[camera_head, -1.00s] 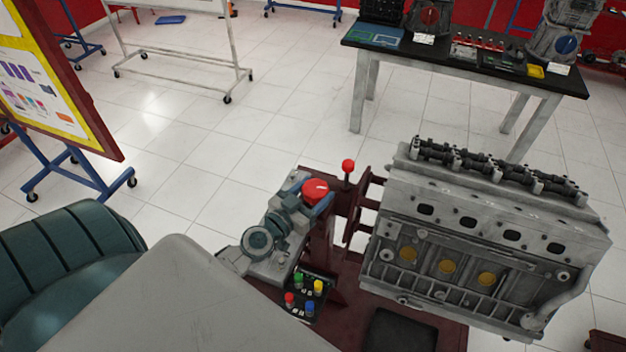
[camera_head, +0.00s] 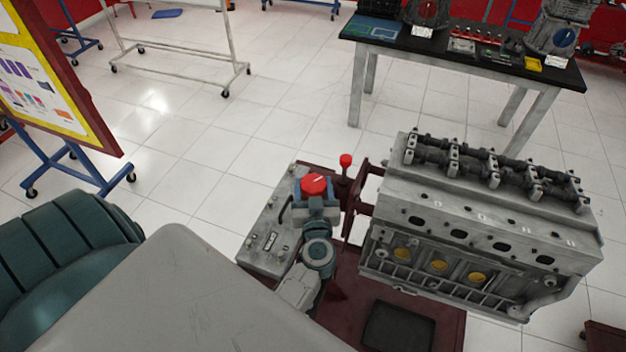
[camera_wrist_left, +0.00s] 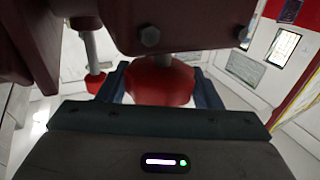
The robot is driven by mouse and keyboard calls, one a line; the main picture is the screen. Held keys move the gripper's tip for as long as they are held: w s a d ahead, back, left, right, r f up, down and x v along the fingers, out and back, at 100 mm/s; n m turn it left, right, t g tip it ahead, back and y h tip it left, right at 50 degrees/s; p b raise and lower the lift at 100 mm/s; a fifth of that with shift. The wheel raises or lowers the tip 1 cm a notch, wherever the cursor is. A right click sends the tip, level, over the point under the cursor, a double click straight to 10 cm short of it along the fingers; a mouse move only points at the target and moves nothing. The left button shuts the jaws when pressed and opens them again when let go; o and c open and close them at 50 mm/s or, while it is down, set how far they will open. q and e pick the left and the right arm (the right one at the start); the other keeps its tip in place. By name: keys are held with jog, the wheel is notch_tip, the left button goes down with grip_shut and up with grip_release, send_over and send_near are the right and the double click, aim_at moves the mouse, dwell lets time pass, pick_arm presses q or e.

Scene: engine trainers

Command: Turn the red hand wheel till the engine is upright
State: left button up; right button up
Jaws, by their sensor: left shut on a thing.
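The grey engine block (camera_head: 480,235) hangs on the dark red stand (camera_head: 345,310) at the right, with its camshaft side on top. Its top face and front side with yellow plugs both show; whether it is fully level I cannot tell. The red hand wheel (camera_head: 314,186) is left of it, by the grey control plate (camera_head: 262,245). My left gripper (camera_head: 316,193) is shut on the wheel. The left wrist view shows the wheel (camera_wrist_left: 158,84) between my two fingers. My right gripper is out of view.
A red-knobbed lever (camera_head: 346,162) stands close right of the wheel. It also shows in the left wrist view (camera_wrist_left: 95,82). A yellow board (camera_head: 60,90) on a blue stand is at the left. A table (camera_head: 460,50) with parts stands behind. The floor between is clear.

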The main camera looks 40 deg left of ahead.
pick_arm(q)
jog(key=shift+w+r+n+g+y, duration=0.1)
jog(key=shift+n+g+y, duration=0.6)
jog(key=shift+y, duration=0.05)
jog(key=shift+w+r+n+g+y, duration=0.1)
jog(key=shift+n+g+y, duration=0.6)
jog(key=shift+y, duration=0.05)
jog(key=shift+g, duration=0.3)
jog(key=shift+y, duration=0.3)
jog(key=o, duration=1)
jog(key=shift+f, duration=0.15)
jog(key=shift+s, duration=0.1)
